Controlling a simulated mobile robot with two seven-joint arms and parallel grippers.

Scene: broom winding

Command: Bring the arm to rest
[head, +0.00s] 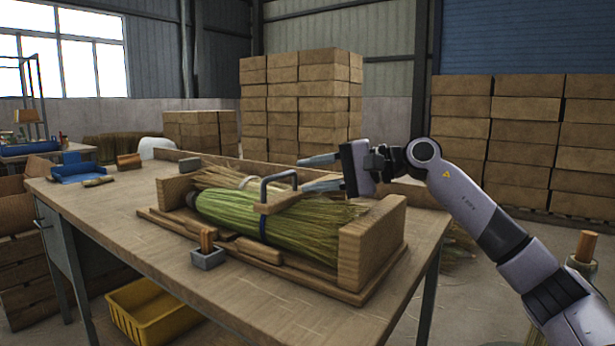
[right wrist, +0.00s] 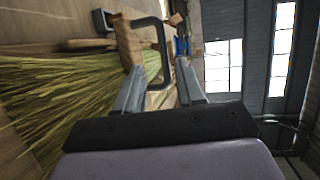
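My right gripper (head: 304,174) is open, its two fingers pointing left above the workbench. Its fingers also show in the right wrist view (right wrist: 160,72), spread apart. A grey bent handle (head: 279,178) with a wooden block stands over the green straw bundle (head: 225,208), just beyond the fingertips. The handle appears ahead of the fingers in the right wrist view (right wrist: 166,50); nothing is seen clamped, though exact clearance is unclear. The bundle lies in a wooden cradle (head: 372,245) with a blue band around it. My left gripper is not in view.
The workbench (head: 130,222) bears a small grey holder with a wooden peg (head: 207,252) at the front and a blue tray (head: 75,172) at the left. A yellow crate (head: 155,308) sits below. Stacked boxes (head: 300,100) stand behind. The bench's front left is clear.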

